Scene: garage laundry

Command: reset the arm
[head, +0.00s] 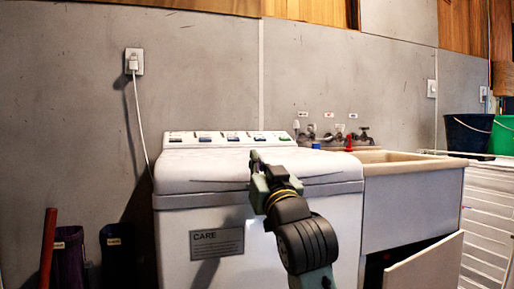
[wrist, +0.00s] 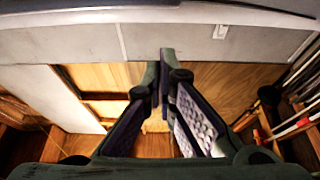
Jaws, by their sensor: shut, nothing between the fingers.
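My gripper (head: 256,160) is raised in front of the white washing machine (head: 180,238) in the head view, its tip overlapping the machine's top. In the wrist view my gripper (wrist: 162,62) shows its two fingers meeting at the tips, with nothing between them. The wrist view looks past the fingers to grey wall panels (wrist: 75,42) and wood boards (wrist: 215,52). I cannot tell from the head view how far the gripper is from the machine.
A sink (head: 398,158) with a cabinet stands right of the machine. Its door (head: 430,266) hangs open at the lower right. Buckets (head: 466,134) stand at the far right. A cord (head: 139,110) hangs from the wall outlet.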

